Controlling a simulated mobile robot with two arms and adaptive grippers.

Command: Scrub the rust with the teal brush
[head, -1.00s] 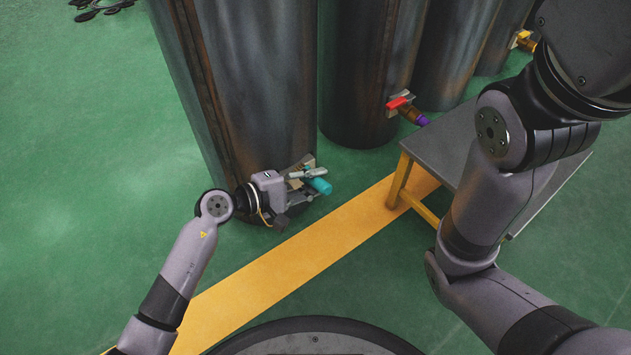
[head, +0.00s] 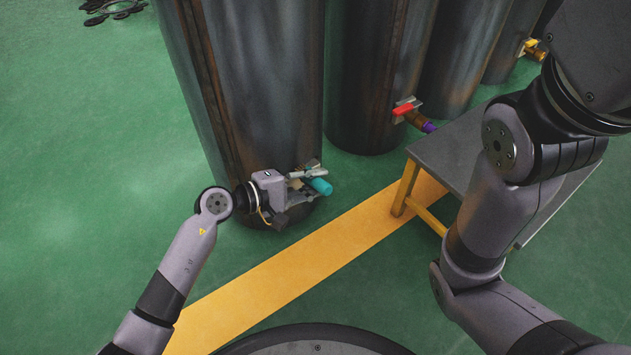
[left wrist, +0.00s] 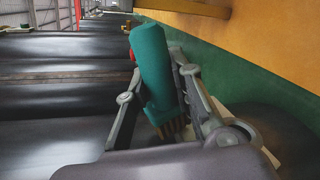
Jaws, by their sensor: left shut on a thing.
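The teal brush (head: 321,187) is held between the fingers of my left gripper (head: 306,180), low in front of the nearest dark cylinder (head: 262,80). In the left wrist view the brush's teal handle (left wrist: 152,62) stands between the fingers of my left gripper (left wrist: 160,105), with brown bristles below it. Brownish rust streaks (head: 222,95) run down the cylinder's side. A pale piece shows behind the fingers. I cannot tell whether the bristles touch the metal. My right arm crosses the right side, but its gripper is out of view.
More dark cylinders (head: 378,70) stand behind to the right, with a red-handled valve (head: 405,109) and a yellow one (head: 530,47). A grey table (head: 445,152) with yellow legs stands right of the yellow floor stripe (head: 290,260). Green floor at left is mostly open.

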